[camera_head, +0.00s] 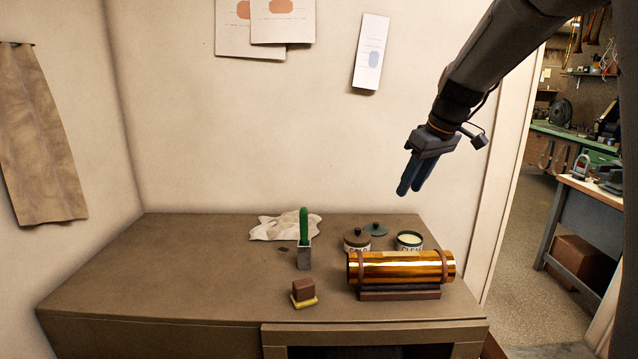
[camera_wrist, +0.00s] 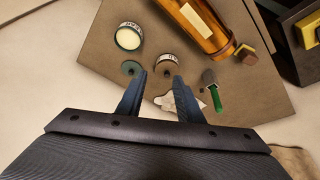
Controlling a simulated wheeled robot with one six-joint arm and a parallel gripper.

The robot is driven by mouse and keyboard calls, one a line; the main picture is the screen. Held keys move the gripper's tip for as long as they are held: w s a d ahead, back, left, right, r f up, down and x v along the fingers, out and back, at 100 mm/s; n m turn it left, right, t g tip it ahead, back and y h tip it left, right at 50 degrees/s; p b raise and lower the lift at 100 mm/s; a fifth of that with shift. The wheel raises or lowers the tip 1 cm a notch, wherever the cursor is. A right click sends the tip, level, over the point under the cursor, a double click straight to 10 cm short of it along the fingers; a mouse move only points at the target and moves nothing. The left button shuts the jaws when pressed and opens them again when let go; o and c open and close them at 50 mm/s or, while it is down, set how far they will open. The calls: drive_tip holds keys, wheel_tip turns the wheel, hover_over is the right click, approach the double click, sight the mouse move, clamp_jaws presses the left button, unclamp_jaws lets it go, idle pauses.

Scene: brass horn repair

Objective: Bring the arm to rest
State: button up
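My gripper (camera_head: 406,190) hangs in the air above the back right of the bench, in front of the wall and clear of everything. It points down and a little to the left. In the wrist view my gripper (camera_wrist: 159,76) shows two dark blue fingers apart, with nothing between them. Below it on the bench (camera_head: 170,270) are an open jar with pale contents (camera_head: 409,238), a brown-lidded jar (camera_head: 357,238), a green lid (camera_head: 376,229) and a shiny brass tube (camera_head: 400,267) lying on a dark cradle (camera_head: 400,293).
A brown block (camera_head: 303,289) sits on a yellow base. The left of the bench is bare. A doorway opens at the right.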

drive_tip(key=s+a+f+m+h, duration=0.1)
drive_tip(key=s+f+m, duration=0.1)
drive_tip(key=s+f, duration=0.55)
drive_tip(key=s+a+f+m+g+h, duration=0.1)
drive_tip(key=s+f+m, duration=0.3)
drive_tip(key=s, duration=0.7)
drive_tip(key=s+a+f+m, duration=0.1)
drive_tip(key=s+f, duration=0.6)
drive_tip(key=s, duration=0.2)
wheel_tip(320, 180, down, 11)
drive_tip(key=g+b, duration=0.1)
drive_tip(key=b, duration=0.9)
drive_tip(key=shift+w, duration=0.4)
